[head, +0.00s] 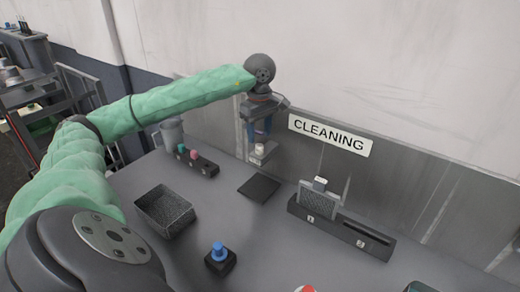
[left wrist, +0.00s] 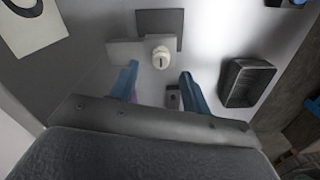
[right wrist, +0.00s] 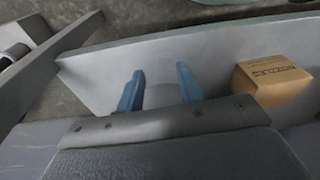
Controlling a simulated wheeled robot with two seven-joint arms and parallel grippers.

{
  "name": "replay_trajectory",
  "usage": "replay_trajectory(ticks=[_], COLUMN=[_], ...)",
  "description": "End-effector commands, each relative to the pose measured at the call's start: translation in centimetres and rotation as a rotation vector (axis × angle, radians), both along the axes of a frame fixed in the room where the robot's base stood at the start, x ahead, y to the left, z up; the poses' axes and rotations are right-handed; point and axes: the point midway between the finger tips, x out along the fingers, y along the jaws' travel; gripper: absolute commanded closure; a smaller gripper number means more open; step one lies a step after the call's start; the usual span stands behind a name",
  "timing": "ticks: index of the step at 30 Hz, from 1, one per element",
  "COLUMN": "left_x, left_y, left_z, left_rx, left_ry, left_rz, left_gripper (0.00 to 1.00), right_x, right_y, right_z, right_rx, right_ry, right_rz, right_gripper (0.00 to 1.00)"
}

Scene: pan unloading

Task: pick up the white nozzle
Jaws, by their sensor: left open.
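The white nozzle (head: 259,149) is a small round cap on a light grey bracket (head: 263,158) beside the back wall. In the left wrist view the nozzle (left wrist: 160,57) lies just beyond and between the fingertips. My left gripper (head: 261,132) points down above the nozzle; its blue fingers (left wrist: 159,72) are open with nothing between them. Whether a finger touches the nozzle cannot be told. My right gripper (right wrist: 160,75) is open and empty over a pale surface, and is outside the head view.
A dark square pad (head: 259,188) lies below the bracket. A black tray (head: 165,211), a rack with coloured pieces (head: 196,162), a grey jug (head: 172,134), a blue knob (head: 219,253) and a slotted block (head: 340,233) share the table. A cardboard box (right wrist: 272,80) sits by my right gripper.

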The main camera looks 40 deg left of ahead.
Motion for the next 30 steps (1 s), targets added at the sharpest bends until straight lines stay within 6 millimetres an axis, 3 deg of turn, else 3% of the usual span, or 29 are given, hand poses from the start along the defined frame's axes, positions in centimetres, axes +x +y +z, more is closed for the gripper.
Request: replay_trajectory(ticks=[12,22,23,30], left_x=[0.0,0.0,0.0,0.0], left_y=[0.0,0.0,0.0,0.0], left_z=[-4.3,-4.9,-4.9,-4.9], left_rx=[-0.001,-0.001,-0.001,-0.001], left_ry=[0.002,0.0,0.0,0.0], left_rz=[0.001,0.001,0.001,0.0], left_gripper=[0.53,0.53,0.54,1.0], right_x=[-0.8,-0.9,-0.9,-0.9], right_y=[-1.1,-1.2,-1.2,-1.2], right_z=[-3.8,-4.4,-4.4,-4.4], right_rx=[-0.013,-0.013,-0.013,-0.013], right_ry=[-0.02,-0.025,-0.025,-0.025], right_rz=[0.006,0.007,0.007,0.007], right_gripper=[0.64,0.64,0.64,0.64])
